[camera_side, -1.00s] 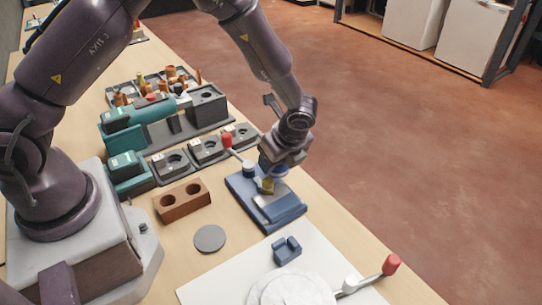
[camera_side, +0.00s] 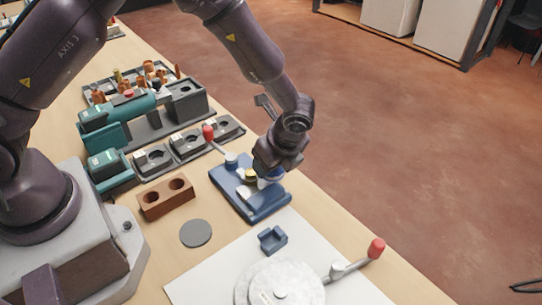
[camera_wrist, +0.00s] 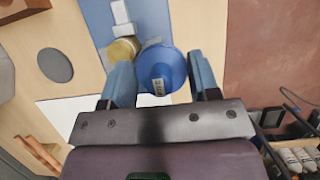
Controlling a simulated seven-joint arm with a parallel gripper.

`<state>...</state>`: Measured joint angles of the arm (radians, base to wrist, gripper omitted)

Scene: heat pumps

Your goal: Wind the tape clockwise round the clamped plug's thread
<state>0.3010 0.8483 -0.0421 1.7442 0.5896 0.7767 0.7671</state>
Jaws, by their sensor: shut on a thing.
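The brass-coloured plug (camera_side: 250,174) stands in the blue clamp fixture (camera_side: 262,210) near the table's right edge. My gripper (camera_side: 270,172) is beside it on the right, shut on the blue tape roll (camera_side: 273,177). In the wrist view the plug (camera_wrist: 122,48) is at the left of the round blue roll (camera_wrist: 160,72), very close to it. The roll sits between my two blue fingers and bears a small pale label. I cannot tell whether any tape lies on the thread. The clamp's lever has a red knob (camera_side: 208,132).
A brown two-hole block (camera_side: 166,198) and a grey disc (camera_side: 196,233) lie left of the fixture. A small blue cradle (camera_side: 272,240) and a white round piece (camera_side: 280,285) are on the white sheet in front. Teal tools and dark holders stand behind.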

